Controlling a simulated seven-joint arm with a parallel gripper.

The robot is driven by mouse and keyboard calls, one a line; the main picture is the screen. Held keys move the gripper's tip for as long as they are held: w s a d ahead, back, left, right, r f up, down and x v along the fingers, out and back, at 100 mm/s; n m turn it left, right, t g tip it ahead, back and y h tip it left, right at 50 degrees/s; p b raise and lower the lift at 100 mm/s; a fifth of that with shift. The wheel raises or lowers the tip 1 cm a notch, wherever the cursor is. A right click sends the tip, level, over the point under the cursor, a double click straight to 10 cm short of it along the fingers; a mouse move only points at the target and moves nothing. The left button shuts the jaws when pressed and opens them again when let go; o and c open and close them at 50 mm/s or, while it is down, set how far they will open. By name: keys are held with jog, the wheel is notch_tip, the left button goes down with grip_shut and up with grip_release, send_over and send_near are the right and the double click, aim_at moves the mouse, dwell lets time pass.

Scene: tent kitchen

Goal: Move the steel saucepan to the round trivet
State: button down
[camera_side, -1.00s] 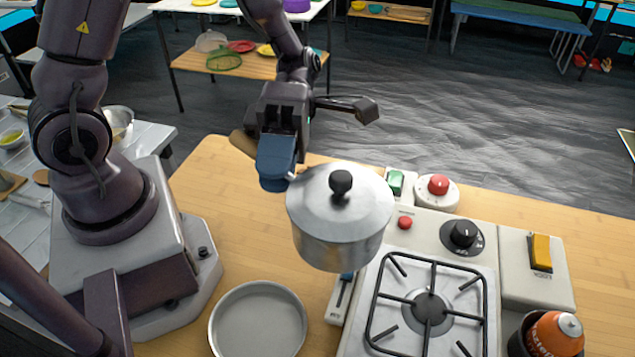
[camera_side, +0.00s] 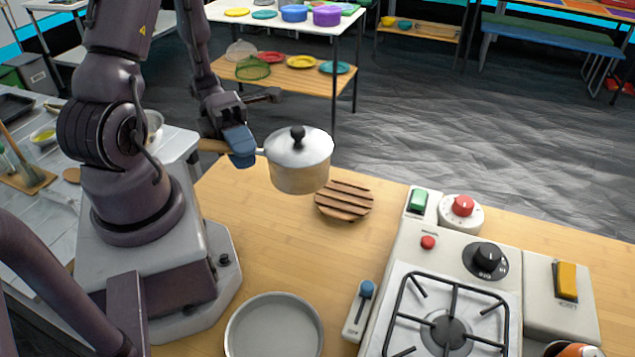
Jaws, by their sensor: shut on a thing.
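The steel saucepan (camera_side: 299,172) is a lidded pot with a black knob, held upright in the air above the wooden table. My gripper (camera_side: 238,145) is shut on its handle, to the left of the pot; the wooden handle end sticks out on the gripper's left side. The round trivet (camera_side: 344,203), made of brown wooden slats, lies on the table. In the picture it is just right of and below the saucepan, and the pot hides a little of its upper left edge.
A stove (camera_side: 445,318) with a black grate and knobs stands on the right of the table. A round grey pan (camera_side: 273,335) lies at the front. A blue-tipped slider switch (camera_side: 361,306) sits beside the stove. Bare table (camera_side: 290,255) lies between the pan and the trivet.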

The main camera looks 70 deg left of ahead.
jog(key=shift+w+a+f, duration=0.55)
jog(key=shift+w+f, duration=1.25)
jog(key=shift+f, duration=0.15)
jog(key=shift+w+a+f, duration=0.55)
jog(key=shift+w+f, duration=1.2)
jog(key=shift+f, duration=0.2)
jog(key=shift+w+a+f, duration=0.55)
jog(key=shift+w+f, duration=1.25)
jog(key=shift+f, duration=0.15)
jog(key=shift+f, duration=0.1)
jog(key=c, duration=1)
grip_release()
